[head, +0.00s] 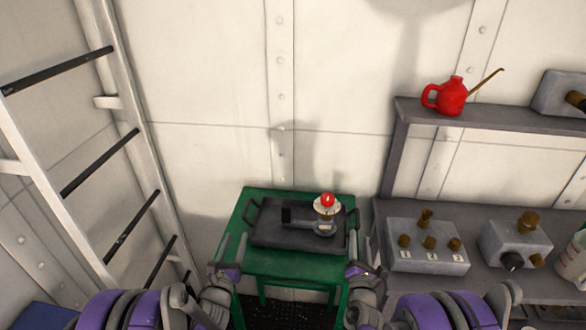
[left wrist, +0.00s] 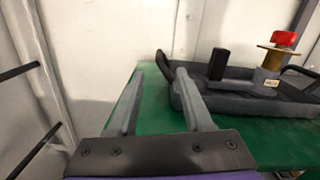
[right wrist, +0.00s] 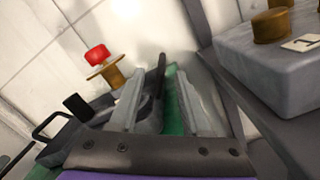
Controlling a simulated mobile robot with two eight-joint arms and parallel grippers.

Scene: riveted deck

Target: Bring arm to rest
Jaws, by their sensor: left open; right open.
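My left gripper (head: 231,250) is open at the left edge of the green table (head: 262,260). In the left wrist view its fingers (left wrist: 165,95) are apart with nothing between them, left of the dark tray (left wrist: 235,104). My right gripper (head: 358,252) is open at the table's right edge. In the right wrist view its fingers (right wrist: 160,100) are apart, close to the tray's handle; I cannot tell if they touch it. The tray (head: 275,238) lies on the table and bears a black block (head: 297,215) and a device with a brass disc and red knob (head: 327,199).
At right, a grey bench holds a box with several brass knobs (head: 425,245) and a second box (head: 516,242). A red oil can (head: 450,96) stands on the shelf (head: 480,113) above. A ladder (head: 107,150) leans at left. The wall behind the table is bare.

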